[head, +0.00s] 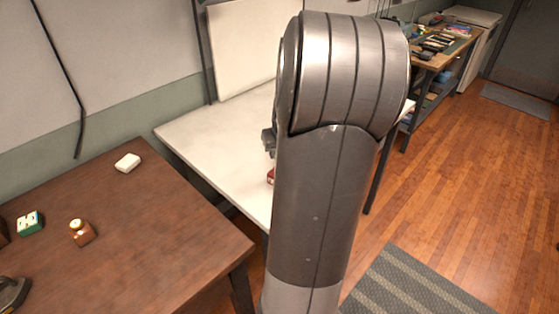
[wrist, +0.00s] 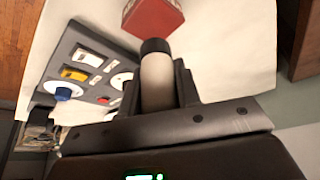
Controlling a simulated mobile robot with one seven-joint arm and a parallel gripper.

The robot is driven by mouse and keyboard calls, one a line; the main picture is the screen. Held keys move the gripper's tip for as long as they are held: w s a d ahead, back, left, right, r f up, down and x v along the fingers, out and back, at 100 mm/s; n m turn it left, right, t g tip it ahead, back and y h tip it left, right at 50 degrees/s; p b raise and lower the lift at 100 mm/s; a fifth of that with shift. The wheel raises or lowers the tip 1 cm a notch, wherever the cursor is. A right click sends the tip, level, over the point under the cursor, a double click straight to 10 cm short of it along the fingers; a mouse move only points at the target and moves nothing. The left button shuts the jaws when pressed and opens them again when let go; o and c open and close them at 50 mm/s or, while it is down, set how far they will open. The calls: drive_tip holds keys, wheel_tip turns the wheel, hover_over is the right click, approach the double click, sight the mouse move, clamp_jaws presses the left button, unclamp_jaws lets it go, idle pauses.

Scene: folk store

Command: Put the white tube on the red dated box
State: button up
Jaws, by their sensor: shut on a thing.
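In the wrist view, my gripper (wrist: 158,88) is shut on a white tube (wrist: 156,78) with a black cap, one dark finger on each side of it. The capped end points towards the red box (wrist: 153,16) at the top edge. The cap overlaps the box's near edge in the picture; I cannot tell whether they touch. Pale markings show on one side of the box, too small to read. In the head view my arm hides the tube and most of the box; a small red part (head: 270,176) shows beside the arm.
The box stands on a white table (head: 200,132). Left of my gripper, in the wrist view, is a grey panel (wrist: 62,62) with yellow, blue and white parts. A brown table (head: 130,240) at left holds a white block (head: 127,163) and several small objects.

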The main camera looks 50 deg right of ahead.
drive_tip(key=shift+f, duration=2)
drive_tip(key=shift+f, duration=0.1)
drive_tip(key=o, duration=0.8)
drive_tip(key=shift+c, duration=0.2)
drive_tip(key=v, duration=1.2)
